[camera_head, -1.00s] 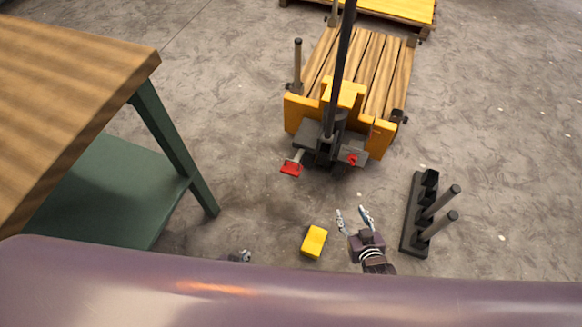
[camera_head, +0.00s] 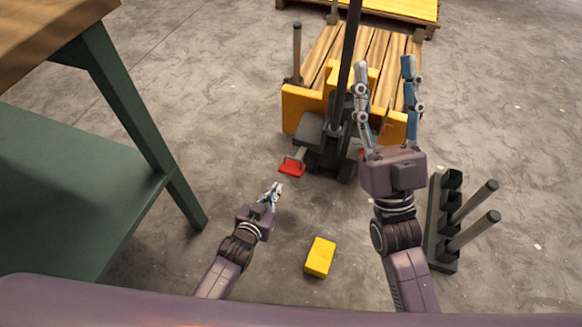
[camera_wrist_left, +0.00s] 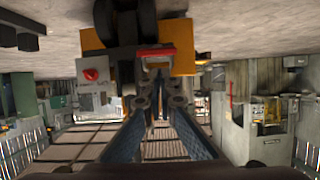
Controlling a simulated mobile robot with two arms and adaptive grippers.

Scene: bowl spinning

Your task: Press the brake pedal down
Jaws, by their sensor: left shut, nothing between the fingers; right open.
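The cart (camera_head: 303,110) is yellow with a wooden plank deck and a tall dark handle post. A red pedal (camera_head: 292,167) sticks out low at its near left side. My left gripper (camera_head: 277,187) is shut and empty, just in front of and slightly left of the red pedal, apparently apart from it.
A yellow block (camera_head: 320,257) lies on the floor between my arms. A dark rack with posts (camera_head: 445,225) stands at the right. A green-legged table (camera_head: 130,110) is at the left. A yellow pallet (camera_head: 400,10) lies behind the cart.

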